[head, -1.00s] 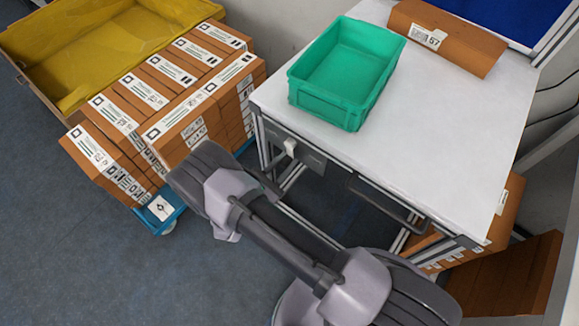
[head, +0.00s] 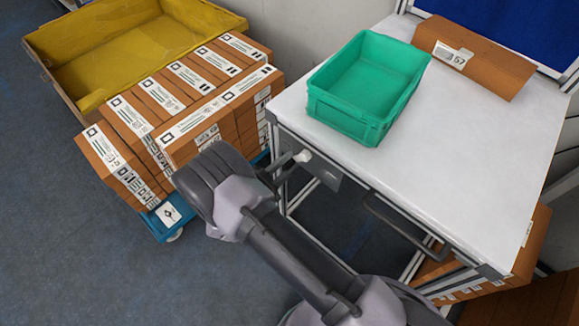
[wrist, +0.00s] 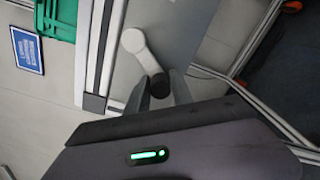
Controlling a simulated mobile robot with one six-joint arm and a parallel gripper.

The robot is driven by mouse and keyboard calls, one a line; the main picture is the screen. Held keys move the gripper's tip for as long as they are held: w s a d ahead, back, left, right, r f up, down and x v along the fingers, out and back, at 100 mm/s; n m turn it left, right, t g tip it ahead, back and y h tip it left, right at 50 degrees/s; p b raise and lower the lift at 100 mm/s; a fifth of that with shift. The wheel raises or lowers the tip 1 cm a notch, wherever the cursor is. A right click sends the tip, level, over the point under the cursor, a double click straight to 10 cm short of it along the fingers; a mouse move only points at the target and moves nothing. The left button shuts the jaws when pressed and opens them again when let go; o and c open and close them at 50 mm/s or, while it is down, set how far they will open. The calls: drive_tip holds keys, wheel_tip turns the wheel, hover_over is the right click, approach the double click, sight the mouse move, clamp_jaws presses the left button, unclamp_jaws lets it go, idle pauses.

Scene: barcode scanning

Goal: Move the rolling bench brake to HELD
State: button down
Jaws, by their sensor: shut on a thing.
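The bench brake is a white lever (wrist: 145,58) on a grey plate (wrist: 198,35) on the side of the white-topped bench. In the head view the lever (head: 302,156) sticks out from the plate (head: 325,172) below the bench top's near-left corner. My gripper (wrist: 159,84) is shut on the dark end of the lever, one finger on each side. The white arm of the lever reaches up and left from the fingers in the wrist view. In the head view my arm partly hides the fingers (head: 285,167). No HELD marking can be read.
A green bin (head: 365,85) and a brown box (head: 470,58) stand on the bench top (head: 480,150). A blue cart (head: 165,215) with several boxes stands close left of my gripper. A dark handle (head: 400,225) juts from the bench's front. Floor at left is clear.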

idle(0.6)
drive_tip(key=c, duration=1.2)
unclamp_jaws()
drive_tip(key=shift+r, duration=0.1)
drive_tip(key=shift+a, duration=0.1)
drive_tip(key=p+v, duration=0.3)
drive_tip(key=v, duration=1.4)
drive_tip(key=shift+s+a, duration=0.1)
